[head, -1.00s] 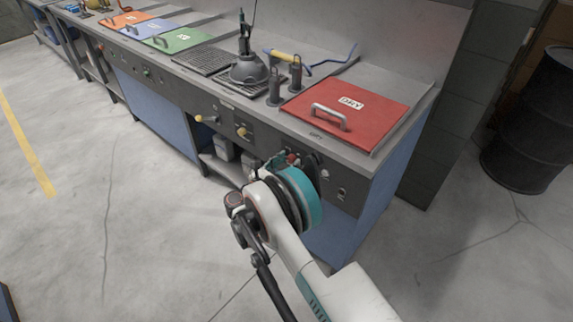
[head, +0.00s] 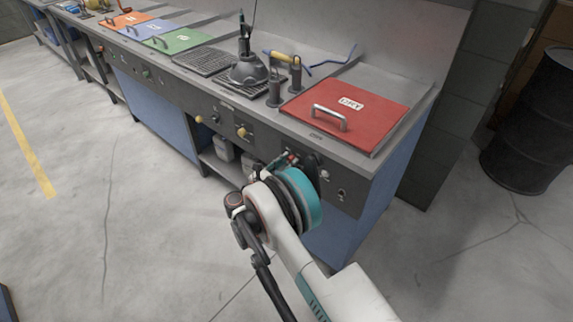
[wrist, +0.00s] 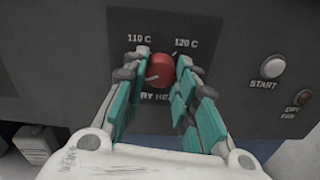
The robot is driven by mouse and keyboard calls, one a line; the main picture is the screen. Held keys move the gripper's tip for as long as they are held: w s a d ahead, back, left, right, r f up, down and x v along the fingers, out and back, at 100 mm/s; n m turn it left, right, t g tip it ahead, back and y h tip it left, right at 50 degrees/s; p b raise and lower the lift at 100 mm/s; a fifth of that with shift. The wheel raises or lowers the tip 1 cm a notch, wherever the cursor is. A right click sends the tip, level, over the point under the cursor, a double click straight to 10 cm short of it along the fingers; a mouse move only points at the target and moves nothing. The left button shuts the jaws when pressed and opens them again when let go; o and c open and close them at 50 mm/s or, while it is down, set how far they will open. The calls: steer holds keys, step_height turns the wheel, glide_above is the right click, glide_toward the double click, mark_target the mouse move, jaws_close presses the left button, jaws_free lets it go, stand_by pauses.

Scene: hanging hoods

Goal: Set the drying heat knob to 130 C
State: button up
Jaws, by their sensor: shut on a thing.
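The red drying heat knob (wrist: 160,69) sits on the dark panel in the middle of the wrist view. The labels "110 C" and "120 C" show above it at left and right, and part of the heat label shows below. A 130 C label is not visible. A pale mark shows at the knob's lower left. My gripper (wrist: 162,76) has its teal-padded fingers on both sides of the knob and is shut on it. In the head view my gripper (head: 285,162) is at the panel below the red DRY lid (head: 375,122), mostly hiding the knob.
A yellow knob (head: 243,132) is farther left on the bench front. A black barrel (head: 520,125) stands at right; the floor in front is clear.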

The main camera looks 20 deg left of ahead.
steer(key=m, duration=1.1)
steer(key=shift+m, duration=0.3)
steer(key=m, duration=0.6)
steer(key=shift+a+r, duration=0.1)
steer(key=m, duration=0.5)
steer(key=shift+m, duration=0.4)
steer(key=m, duration=1.1)
steer(key=shift+m, duration=0.4)
steer(key=m, duration=0.5)
steer(key=shift+m, duration=0.3)
steer(key=m, duration=0.5)
steer(key=shift+m, duration=0.4)
